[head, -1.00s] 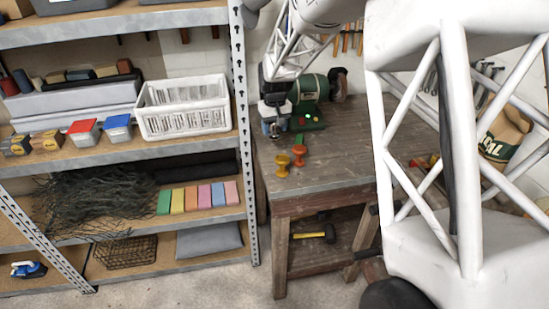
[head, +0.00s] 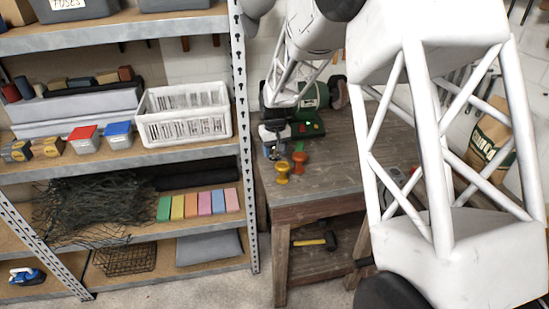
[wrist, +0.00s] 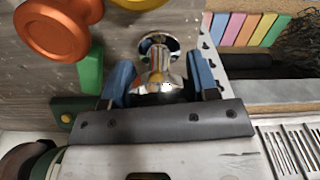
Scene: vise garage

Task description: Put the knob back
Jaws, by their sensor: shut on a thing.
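My gripper (wrist: 158,82) has blue fingertips and is shut on a shiny chrome knob (wrist: 160,58), which shows between the fingers in the wrist view. In the head view my gripper (head: 275,137) is at the left rear of the wooden workbench, and the chrome knob (head: 276,153) shows small below it. I cannot tell whether the knob touches the bench. An orange knob (wrist: 58,28) and a yellow knob (wrist: 137,4) stand near it. In the head view the orange knob (head: 299,160) and yellow knob (head: 283,171) are just right and in front of my gripper.
A green machine (head: 314,95) with lit buttons stands behind, partly hidden by my arm. The workbench (head: 335,180) is bare in front of it. A metal shelf unit (head: 246,150) with a white basket (head: 185,128) stands close on the left. A hammer (head: 315,241) lies on the lower shelf.

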